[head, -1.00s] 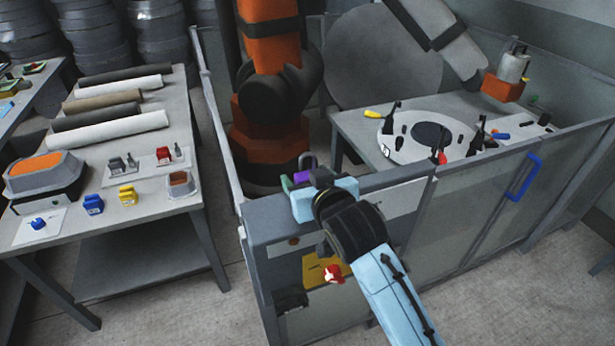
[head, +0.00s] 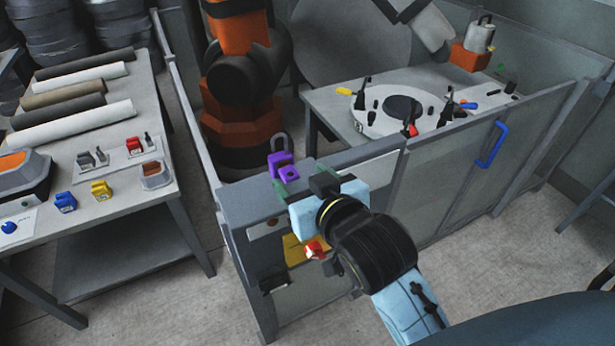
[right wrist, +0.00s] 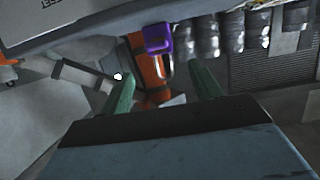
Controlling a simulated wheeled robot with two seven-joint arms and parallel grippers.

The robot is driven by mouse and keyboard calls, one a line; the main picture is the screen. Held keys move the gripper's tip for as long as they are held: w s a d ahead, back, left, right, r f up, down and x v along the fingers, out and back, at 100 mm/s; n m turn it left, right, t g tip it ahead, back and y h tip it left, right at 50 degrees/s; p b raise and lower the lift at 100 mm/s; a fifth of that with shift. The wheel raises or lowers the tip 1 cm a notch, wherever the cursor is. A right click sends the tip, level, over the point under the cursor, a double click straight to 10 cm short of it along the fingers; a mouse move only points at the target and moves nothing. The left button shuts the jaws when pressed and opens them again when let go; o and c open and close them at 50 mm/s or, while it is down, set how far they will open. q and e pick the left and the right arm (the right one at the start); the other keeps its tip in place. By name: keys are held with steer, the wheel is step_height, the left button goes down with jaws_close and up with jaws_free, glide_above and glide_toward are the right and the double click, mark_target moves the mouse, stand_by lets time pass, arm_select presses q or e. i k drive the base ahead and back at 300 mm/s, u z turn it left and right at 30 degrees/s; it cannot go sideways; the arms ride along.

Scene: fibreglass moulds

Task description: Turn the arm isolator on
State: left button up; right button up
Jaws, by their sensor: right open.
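The red rotary switch (head: 316,249) sits on a yellow plate (head: 292,247) on the front of the cell's end panel, and I take it to be the arm isolator. My right wrist partly covers the plate, and I cannot read the switch's position. A purple padlock (head: 282,165) with a grey shackle is at the panel's top ledge. My right gripper (head: 284,182) is above the switch, with its green fingers apart near the padlock. In the right wrist view the padlock (right wrist: 158,38) shows beyond the open, empty fingers (right wrist: 162,88). My left gripper is out of view.
The grey fence ledge (head: 360,156) runs beside my right gripper. An orange robot arm (head: 240,90) stands inside the cell, near a table with a round mould (head: 400,108). A blue door handle (head: 493,145) is further right. A bench (head: 130,170) with rolls and padlocks stands left.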

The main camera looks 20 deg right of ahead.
mark_target(313, 251)
steer(key=z, duration=0.9)
